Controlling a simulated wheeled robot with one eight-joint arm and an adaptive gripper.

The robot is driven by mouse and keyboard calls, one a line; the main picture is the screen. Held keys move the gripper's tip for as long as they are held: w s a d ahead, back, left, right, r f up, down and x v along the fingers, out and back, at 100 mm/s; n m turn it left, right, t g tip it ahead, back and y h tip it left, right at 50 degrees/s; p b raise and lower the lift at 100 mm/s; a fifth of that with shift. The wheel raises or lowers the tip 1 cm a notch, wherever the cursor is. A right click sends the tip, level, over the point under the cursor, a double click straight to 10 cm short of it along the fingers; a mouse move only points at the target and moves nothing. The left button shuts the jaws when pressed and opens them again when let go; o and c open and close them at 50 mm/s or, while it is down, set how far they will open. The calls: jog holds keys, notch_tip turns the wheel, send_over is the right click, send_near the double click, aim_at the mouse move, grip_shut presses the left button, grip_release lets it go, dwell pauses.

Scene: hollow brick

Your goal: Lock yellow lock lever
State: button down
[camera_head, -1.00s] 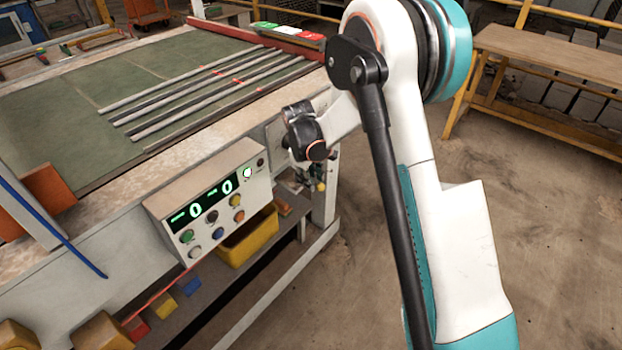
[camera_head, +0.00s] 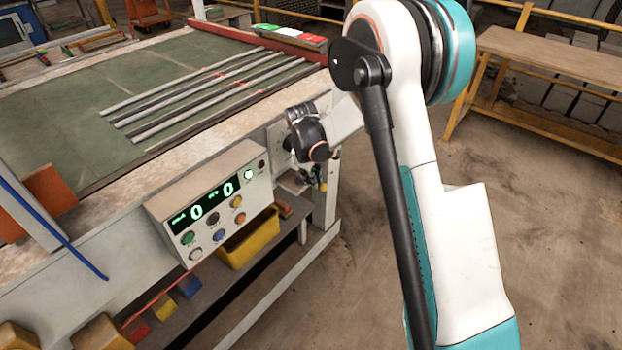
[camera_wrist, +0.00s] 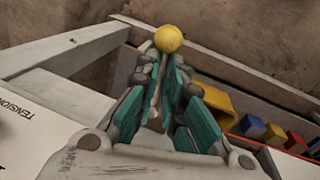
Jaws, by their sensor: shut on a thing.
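The yellow lock lever shows in the wrist view as a round yellow knob (camera_wrist: 168,39) on a thin pale stem. The stem runs down between the teal fingers of my gripper (camera_wrist: 168,72). The fingers are shut on the lever, and the knob sticks out just beyond the fingertips. In the head view my gripper (camera_head: 313,180) is small and partly hidden below my dark wrist joint, beside the table's right front corner. The lever's pivot is hard to make out.
A control box (camera_head: 208,200) with coloured buttons and a lit display stands left of my gripper. A yellow bin (camera_head: 247,238) and coloured blocks sit on the shelf below. A white label panel (camera_wrist: 35,125) lies close at left in the wrist view. Floor at right is open.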

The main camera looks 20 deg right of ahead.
jog(key=w+d+n+y, duration=0.2)
jog(key=w+n, duration=0.4)
jog(key=n, duration=0.9)
jog(key=shift+w+d+t, duration=0.3)
jog(key=shift+w+d, duration=0.05)
jog(key=shift+p, duration=0.3)
jog(key=c, duration=1.7)
grip_release()
jog(key=shift+y, duration=0.3)
jog(key=r, duration=0.4)
jog(key=s+r, duration=0.1)
jog(key=r, duration=0.3)
jog(key=s+d+r, duration=0.1)
jog(key=r, duration=0.2)
jog(key=shift+r, duration=0.4)
